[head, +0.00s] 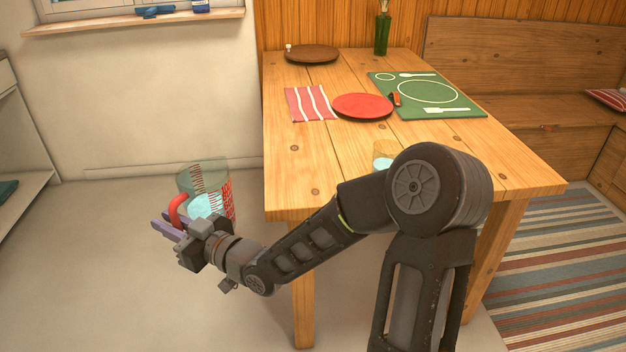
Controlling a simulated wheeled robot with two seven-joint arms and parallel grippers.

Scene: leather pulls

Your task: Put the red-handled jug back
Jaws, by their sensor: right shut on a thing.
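The red-handled jug (222,176) is a clear, greenish measuring jug with red markings and a red handle. It is off the table, in the air to the left of the table's front left corner, and looks roughly upright. Something pale blue shows in or against its lower part. My right gripper (168,226) is at the handle side of the jug and is shut on it. The gripper body hides the jug's lower left part. My left gripper is not in view.
The wooden table (310,165) holds a red plate (363,106), striped napkin (310,103), green placemat (440,112), brown plate (312,54), and a glass (381,153) partly behind my arm. Open shelves (20,150) stand far left. A windowsill (130,22) is at the back. Floor between is clear.

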